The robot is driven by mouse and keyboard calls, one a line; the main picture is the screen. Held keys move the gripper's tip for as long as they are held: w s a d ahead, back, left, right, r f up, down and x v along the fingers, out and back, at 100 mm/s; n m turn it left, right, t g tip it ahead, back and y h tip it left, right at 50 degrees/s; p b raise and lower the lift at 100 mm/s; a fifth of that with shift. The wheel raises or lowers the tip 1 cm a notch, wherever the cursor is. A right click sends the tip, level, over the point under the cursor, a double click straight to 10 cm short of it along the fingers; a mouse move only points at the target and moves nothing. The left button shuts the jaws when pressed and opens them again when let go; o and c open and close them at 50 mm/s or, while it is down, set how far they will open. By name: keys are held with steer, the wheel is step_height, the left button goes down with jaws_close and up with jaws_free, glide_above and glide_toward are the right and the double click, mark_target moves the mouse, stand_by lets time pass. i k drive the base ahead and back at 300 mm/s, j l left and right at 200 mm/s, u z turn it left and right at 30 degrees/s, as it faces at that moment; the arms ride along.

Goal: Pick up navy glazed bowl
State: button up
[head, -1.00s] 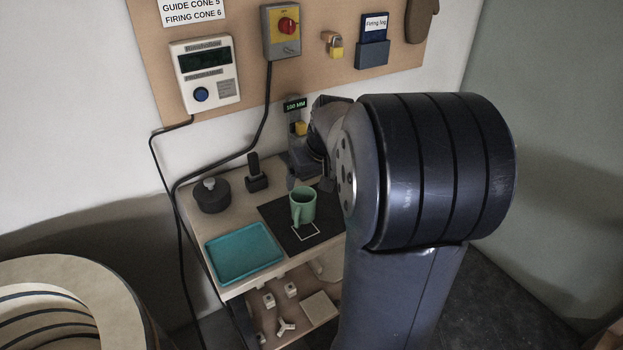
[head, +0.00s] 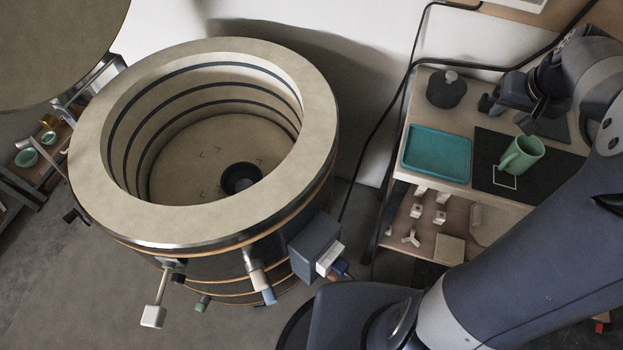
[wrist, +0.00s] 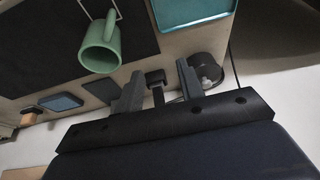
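The navy glazed bowl (head: 241,178) is a small dark round shape on the pale floor of the open round kiln (head: 105,200) in the head view. It sits deep inside, toward the right of the kiln floor. My gripper (head: 513,112) is far to its right, above the back of the side table and behind the green mug. In the wrist view my gripper (wrist: 160,90) is open, with nothing between its two fingers. The bowl does not show in the wrist view.
The kiln's thick rim and wall surround the bowl. The kiln lid (head: 50,40) stands raised at upper left. Small bowls sit at far left.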

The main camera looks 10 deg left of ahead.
mark_target(239, 177)
steer(key=u, duration=1.5)
